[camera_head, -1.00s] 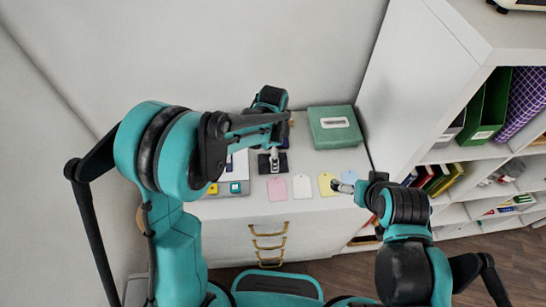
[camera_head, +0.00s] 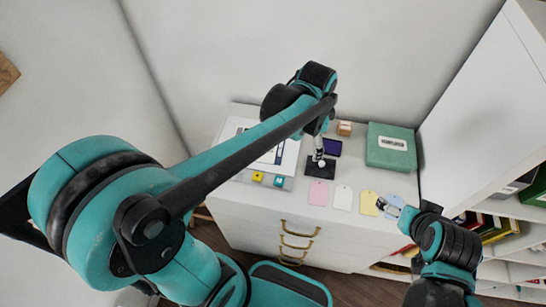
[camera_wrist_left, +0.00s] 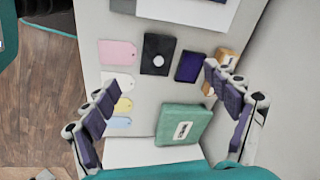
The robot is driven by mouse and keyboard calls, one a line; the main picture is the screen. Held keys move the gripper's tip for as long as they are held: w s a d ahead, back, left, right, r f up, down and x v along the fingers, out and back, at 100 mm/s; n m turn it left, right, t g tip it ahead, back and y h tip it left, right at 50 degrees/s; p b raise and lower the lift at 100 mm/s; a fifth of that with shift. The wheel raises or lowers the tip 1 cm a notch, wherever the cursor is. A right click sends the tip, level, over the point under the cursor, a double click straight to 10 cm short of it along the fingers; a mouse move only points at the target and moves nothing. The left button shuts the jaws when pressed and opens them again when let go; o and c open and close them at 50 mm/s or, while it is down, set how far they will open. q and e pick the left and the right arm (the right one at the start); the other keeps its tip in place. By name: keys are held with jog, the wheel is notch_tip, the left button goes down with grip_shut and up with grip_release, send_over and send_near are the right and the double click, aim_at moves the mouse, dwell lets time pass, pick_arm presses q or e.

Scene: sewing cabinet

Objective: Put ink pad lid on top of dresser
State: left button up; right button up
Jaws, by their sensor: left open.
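The ink pad lid looks to be the flat black square (camera_head: 317,173) with a pale round knob, lying on the white dresser (camera_head: 238,207). It also shows in the left wrist view (camera_wrist_left: 158,63). A dark purple pad, likely the ink pad (camera_head: 331,148), lies beside it, apart from it in the wrist view (camera_wrist_left: 189,67). My left gripper (camera_head: 319,152) is above the black square and partly overlaps it in the head view. In the wrist view its fingers (camera_wrist_left: 158,84) are spread wide with nothing between them. My right gripper (camera_head: 382,206) is by the dresser's front edge; its jaw state is unclear.
Pink (camera_head: 318,193), white (camera_head: 343,198), yellow (camera_head: 369,204) and blue tags lie along the front edge. A green box (camera_head: 390,148) is at the back right. A small wooden block (camera_head: 344,128) stands behind the pad. A shelf unit (camera_head: 470,120) stands to the right.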

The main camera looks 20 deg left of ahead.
pick_arm(q)
jog(key=s+a+r+n+t, duration=0.1)
jog(key=s+a+n+t, duration=0.1)
jog(key=s+a+n, duration=0.2)
jog(key=s+a+n+t, duration=0.3)
jog(key=s+n, duration=0.4)
jog(key=s, duration=0.1)
jog(key=shift+s+a+r, duration=0.15)
jog(key=shift+a+r, duration=0.2)
